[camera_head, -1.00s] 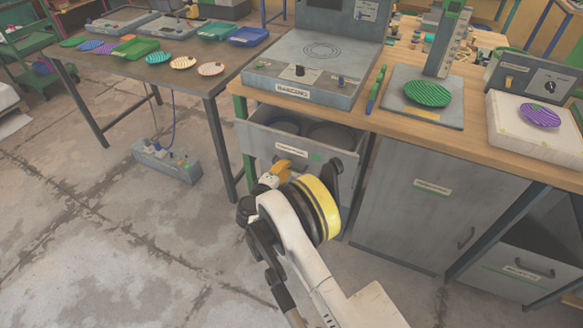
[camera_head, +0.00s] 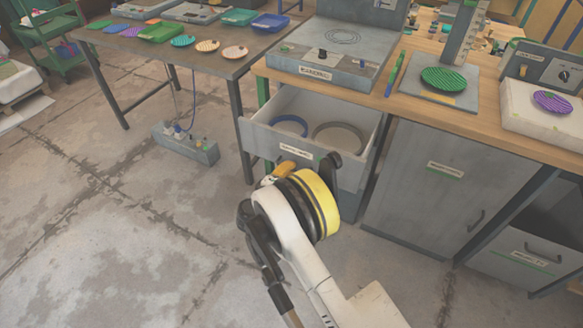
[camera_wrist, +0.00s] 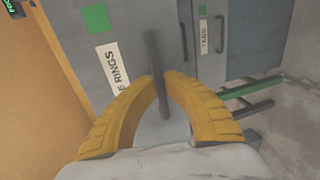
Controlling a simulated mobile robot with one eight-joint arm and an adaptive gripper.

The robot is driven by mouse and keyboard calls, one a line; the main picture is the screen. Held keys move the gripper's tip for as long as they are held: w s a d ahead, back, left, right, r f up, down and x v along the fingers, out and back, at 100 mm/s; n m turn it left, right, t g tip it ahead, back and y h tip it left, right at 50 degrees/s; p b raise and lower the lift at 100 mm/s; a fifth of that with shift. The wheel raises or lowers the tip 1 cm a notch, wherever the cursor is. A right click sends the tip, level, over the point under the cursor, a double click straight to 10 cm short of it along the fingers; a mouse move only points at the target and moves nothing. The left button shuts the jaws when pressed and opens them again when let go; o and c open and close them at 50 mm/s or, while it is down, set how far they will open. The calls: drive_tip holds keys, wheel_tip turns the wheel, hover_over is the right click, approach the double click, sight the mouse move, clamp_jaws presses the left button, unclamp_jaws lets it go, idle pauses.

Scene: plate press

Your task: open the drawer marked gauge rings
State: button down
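The grey drawer (camera_head: 258,138) under the left part of the workbench stands pulled out in the head view. A blue ring (camera_head: 289,117) and a grey ring (camera_head: 338,124) lie inside it. Its front label is too small to read there, but the wrist view shows a label (camera_wrist: 113,66) ending in "E RINGS". My gripper (camera_head: 283,169) is at the drawer front, largely hidden behind my wrist. In the wrist view its yellow fingers (camera_wrist: 161,82) are closed around the dark bar handle (camera_wrist: 157,65), with the tips close on both sides.
A closed grey cabinet door (camera_head: 430,185) and a lower drawer (camera_head: 525,255) are to the right. A press (camera_head: 330,62) and green and purple ribbed plates stand on the bench. A table with trays (camera_head: 240,17) is at left, with a grey box (camera_head: 187,145) on the floor. The left floor is mostly clear.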

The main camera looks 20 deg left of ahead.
drive_tip(key=c, duration=1.5)
unclamp_jaws()
drive_tip(key=v, duration=1.2)
